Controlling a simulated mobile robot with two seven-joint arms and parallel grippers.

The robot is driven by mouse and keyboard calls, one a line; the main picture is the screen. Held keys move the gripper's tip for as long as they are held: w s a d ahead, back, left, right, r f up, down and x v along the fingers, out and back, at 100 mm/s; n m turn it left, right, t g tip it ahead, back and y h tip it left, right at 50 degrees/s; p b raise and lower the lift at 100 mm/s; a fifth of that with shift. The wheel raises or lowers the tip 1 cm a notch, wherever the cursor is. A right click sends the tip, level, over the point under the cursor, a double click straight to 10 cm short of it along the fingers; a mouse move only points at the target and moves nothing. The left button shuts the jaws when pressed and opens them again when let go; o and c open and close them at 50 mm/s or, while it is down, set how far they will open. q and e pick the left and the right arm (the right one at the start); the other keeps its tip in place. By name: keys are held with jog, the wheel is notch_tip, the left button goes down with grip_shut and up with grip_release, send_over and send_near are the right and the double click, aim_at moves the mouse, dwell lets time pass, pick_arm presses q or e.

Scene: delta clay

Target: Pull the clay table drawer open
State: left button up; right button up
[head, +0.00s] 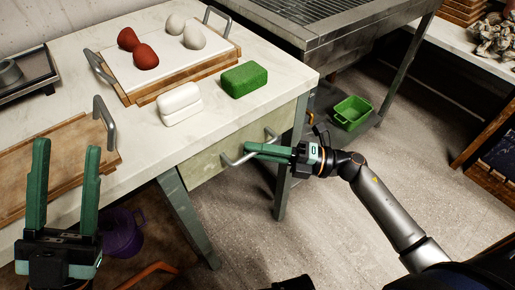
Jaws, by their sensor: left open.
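The clay table (140,190) has a pale green drawer (208,167) in its front, which looks flush with the frame. A grey bar handle (233,161) stands out from the drawer front. My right gripper (250,150) is at this handle, its green fingers pointing left and overlapping the bar. The fingers look close together, but whether they are closed on the bar is not clear. My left gripper (66,175) is open and empty, fingers pointing up, in front of the table at the lower left.
On the table are a white clay block (180,104), a green block (244,80), a tray (160,94) with red and grey lumps, and a wooden board (50,165). A purple pot (121,232) sits below. A green bin (352,112) stands on a low shelf.

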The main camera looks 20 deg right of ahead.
grip_shut()
dwell(1.0)
